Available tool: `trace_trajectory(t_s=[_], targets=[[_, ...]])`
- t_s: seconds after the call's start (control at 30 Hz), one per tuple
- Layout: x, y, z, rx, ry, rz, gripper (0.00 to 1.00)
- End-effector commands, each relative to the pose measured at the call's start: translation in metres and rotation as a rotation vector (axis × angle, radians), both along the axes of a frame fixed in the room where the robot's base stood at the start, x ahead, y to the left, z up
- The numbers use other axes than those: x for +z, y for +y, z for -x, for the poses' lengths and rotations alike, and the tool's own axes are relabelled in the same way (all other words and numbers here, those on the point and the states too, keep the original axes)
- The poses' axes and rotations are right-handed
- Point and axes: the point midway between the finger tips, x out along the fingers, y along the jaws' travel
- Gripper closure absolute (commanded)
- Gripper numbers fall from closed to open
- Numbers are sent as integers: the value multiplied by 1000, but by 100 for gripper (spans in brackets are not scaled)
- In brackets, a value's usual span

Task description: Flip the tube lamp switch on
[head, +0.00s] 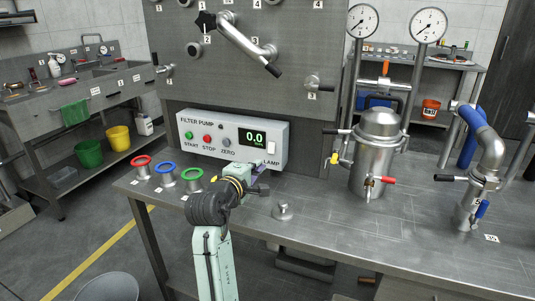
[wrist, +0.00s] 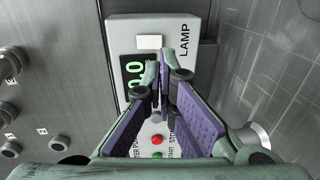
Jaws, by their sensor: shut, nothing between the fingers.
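The lamp switch (head: 271,147) is a small white rocker at the right end of the control box (head: 190,130), above the LAMP label. In the wrist view the switch (wrist: 149,42) shows as a pale rectangle beside the LAMP lettering, just beyond my fingertips. My gripper (head: 262,168) is in front of the box's lower right part. In the wrist view my gripper (wrist: 160,72) has its purple-padded fingers together and empty, covering part of the green display. I cannot tell whether the fingertips touch the box. No lit tube lamp is in view.
Red, blue and green rings (head: 165,168) on stands are left of my arm. A small metal knob piece (head: 283,210) stands on the bench (head: 350,235) to the right. A steel jacketed vessel (head: 376,155) is farther right. The bench front between them is clear.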

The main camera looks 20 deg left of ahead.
Motion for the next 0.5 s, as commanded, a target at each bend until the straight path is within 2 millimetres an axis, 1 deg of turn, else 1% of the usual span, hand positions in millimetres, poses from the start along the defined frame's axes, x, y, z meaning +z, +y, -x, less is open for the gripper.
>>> trace_trajectory(t_s=[0.03, 0.2, 0.3, 0.4, 0.5], targets=[[1, -1, -12, -2, 3, 1, 100], [-5, -3, -48, -3, 3, 0, 100], [-7, -3, -64, -1, 2, -1, 100], [-10, -3, -76, -1, 2, -1, 100], [-12, -3, -84, 0, 1, -1, 100]])
